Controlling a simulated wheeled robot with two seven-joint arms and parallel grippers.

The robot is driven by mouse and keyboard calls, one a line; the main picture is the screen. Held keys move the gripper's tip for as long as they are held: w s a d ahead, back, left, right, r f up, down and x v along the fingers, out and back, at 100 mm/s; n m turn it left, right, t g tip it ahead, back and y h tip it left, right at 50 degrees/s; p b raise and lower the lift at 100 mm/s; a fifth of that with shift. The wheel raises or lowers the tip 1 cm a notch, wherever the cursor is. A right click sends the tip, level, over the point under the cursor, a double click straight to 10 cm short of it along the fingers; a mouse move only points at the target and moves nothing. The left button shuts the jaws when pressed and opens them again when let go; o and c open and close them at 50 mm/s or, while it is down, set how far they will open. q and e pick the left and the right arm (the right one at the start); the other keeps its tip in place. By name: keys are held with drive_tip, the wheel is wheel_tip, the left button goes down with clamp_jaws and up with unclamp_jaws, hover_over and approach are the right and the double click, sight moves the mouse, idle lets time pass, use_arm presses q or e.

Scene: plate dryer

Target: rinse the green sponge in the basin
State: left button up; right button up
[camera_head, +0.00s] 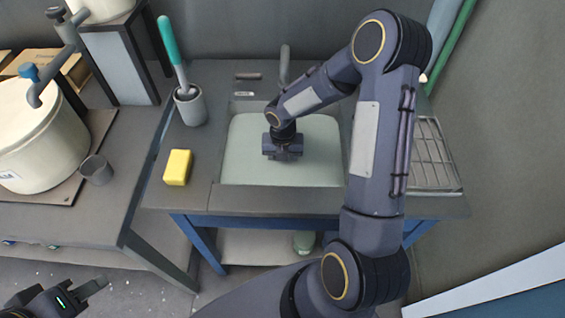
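The pale basin (240,140) is set into the grey counter. My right arm reaches down over it, with its gripper (283,155) inside the basin's outline, pointing down. Its fingertips are hidden beneath the gripper body, so I cannot see whether it holds anything. No green sponge is visible; anything under the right gripper is hidden. A yellow sponge (177,167) lies on the counter left of the basin. My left gripper (92,296) is at the bottom left, partly cut off, away from the counter. One finger shows with nothing visible against it; its opening is unclear.
A grey cup (190,105) with a teal-handled brush (170,45) stands left of the basin. A faucet (284,65) rises behind it, and a wire rack (432,160) is at right. A large white pot (40,135) and a small cup (96,170) stand on the left table.

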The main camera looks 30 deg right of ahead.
drive_tip(key=shift+r, duration=0.15)
wheel_tip(320, 180, up, 15)
drive_tip(key=p, duration=1.3)
idle(0.3)
